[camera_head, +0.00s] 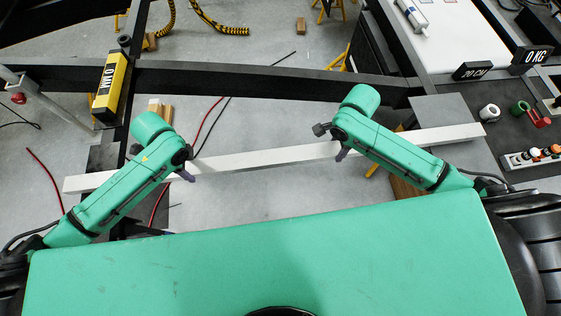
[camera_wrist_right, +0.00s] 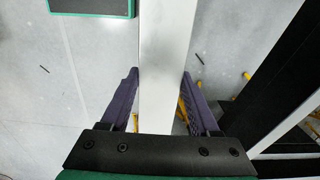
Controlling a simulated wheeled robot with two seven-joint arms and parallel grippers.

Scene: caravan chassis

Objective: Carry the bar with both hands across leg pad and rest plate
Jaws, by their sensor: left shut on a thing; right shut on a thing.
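The long white bar (camera_head: 262,158) spans the head view, its left end lower in the picture than its right end. My left gripper (camera_head: 188,164) is shut on it left of the middle, partly hidden by its arm. My right gripper (camera_head: 334,143) is shut on it right of the middle. The right wrist view shows the bar (camera_wrist_right: 167,50) between the purple fingers (camera_wrist_right: 160,74). The bar's left part passes over a dark grey pad (camera_head: 103,156), its right part over a grey plate (camera_head: 440,106). I cannot tell whether it touches either.
A black chassis beam (camera_head: 250,82) runs across behind the bar. A yellow level-like block (camera_head: 110,85) stands at left. At right are a mug-like white roll (camera_head: 489,113), a green-and-red item (camera_head: 537,116) and a tray of small parts (camera_head: 533,157). Red cables lie on the floor.

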